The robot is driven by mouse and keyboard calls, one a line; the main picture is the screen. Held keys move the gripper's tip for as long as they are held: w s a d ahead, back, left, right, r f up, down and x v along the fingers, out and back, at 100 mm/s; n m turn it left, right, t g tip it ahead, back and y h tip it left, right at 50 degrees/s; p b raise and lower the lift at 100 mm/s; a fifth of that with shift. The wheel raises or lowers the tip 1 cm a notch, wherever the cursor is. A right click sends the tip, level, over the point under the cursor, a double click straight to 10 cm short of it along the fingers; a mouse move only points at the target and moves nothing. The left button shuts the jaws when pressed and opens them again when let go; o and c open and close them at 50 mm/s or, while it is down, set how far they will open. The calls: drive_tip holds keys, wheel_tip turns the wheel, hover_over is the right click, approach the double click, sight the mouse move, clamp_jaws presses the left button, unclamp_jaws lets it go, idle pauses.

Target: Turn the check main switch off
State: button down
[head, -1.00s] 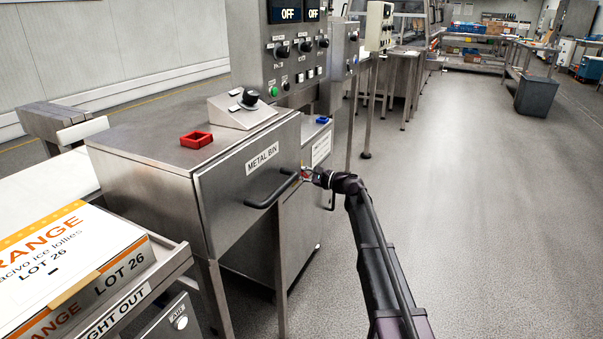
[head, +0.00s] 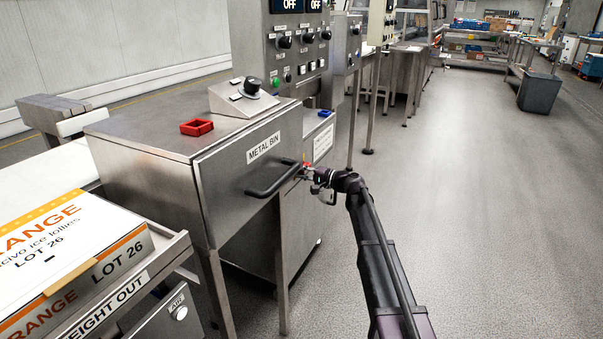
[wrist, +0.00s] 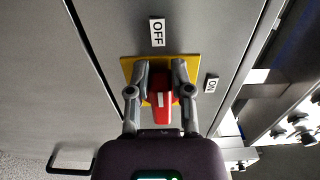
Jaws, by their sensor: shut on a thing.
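The check main switch is a red handle (wrist: 161,107) with a white mark on a yellow plate (wrist: 193,66) in the wrist view. An OFF label (wrist: 157,32) is above the plate and an ON label (wrist: 211,84) is to its right. The handle lies upright in this picture, roughly in line with OFF. My gripper (wrist: 160,68) has one finger on each side of the handle and is shut on it. In the head view my gripper (head: 306,172) is at the right side of the metal bin unit, and the switch is mostly hidden.
The metal bin's black bar handle (head: 272,181) juts out close to my gripper. A control panel (head: 284,62) with OFF displays stands behind. A box of lollies (head: 70,240) is at the lower left. The floor on the right (head: 460,200) is clear.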

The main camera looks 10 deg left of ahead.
drive_tip(key=shift+w, duration=0.45)
drive_tip(key=c, duration=0.5)
unclamp_jaws()
drive_tip(key=shift+r, duration=0.15)
drive_tip(key=shift+d+f, duration=0.1)
drive_tip(key=shift+f, duration=0.1)
drive_tip(key=shift+s, duration=0.2)
drive_tip(key=shift+s+d, duration=0.25)
drive_tip(key=shift+d, duration=0.25)
drive_tip(key=v, duration=1)
drive_tip(key=shift+d+r, duration=0.1)
drive_tip(key=shift+d, duration=0.3)
drive_tip(key=shift+s, duration=0.1)
